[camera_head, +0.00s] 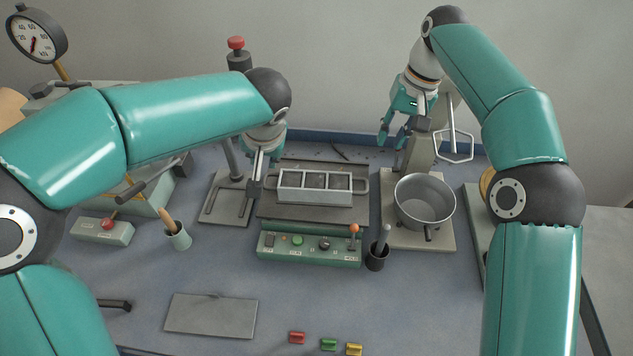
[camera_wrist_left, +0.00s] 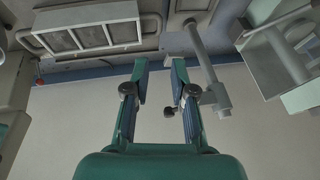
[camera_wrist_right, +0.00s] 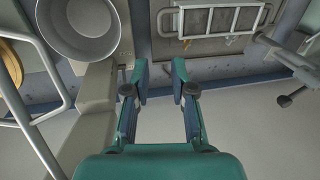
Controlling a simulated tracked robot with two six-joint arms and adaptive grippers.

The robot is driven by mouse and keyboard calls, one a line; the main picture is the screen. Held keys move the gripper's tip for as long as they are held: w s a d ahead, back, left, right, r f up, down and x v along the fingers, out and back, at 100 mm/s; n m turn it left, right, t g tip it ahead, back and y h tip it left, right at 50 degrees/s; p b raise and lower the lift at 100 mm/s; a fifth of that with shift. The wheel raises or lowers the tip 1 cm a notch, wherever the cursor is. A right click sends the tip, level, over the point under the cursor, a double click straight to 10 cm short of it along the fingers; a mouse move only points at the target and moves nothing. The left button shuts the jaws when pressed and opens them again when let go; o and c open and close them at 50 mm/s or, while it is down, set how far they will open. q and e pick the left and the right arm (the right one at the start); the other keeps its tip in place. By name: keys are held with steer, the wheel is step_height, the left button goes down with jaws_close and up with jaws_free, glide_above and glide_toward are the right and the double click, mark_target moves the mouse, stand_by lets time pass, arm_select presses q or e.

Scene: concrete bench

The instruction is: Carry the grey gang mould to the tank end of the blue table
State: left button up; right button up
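The grey gang mould (camera_head: 315,188), an open rectangular frame with compartments and a loop handle at each end, sits on a dark plate (camera_head: 305,213) mid-table. It also shows in the left wrist view (camera_wrist_left: 92,38) and the right wrist view (camera_wrist_right: 218,20). My left gripper (camera_wrist_left: 159,62) is open and empty, close to the mould's left end in the head view and apart from it in its wrist view. My right gripper (camera_wrist_right: 159,63) is open and empty, raised behind and right of the mould. The blue table (camera_head: 270,285) spans the scene; I cannot identify a tank.
A metal pot (camera_head: 424,200) stands right of the mould, with a wire-frame stand (camera_head: 455,145) behind. A green control box (camera_head: 310,248) and dark cup (camera_head: 377,257) are in front. A cup (camera_head: 178,237) and post stand (camera_head: 225,200) are left.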

mark_target(265, 180)
steer(key=shift+d, duration=0.1)
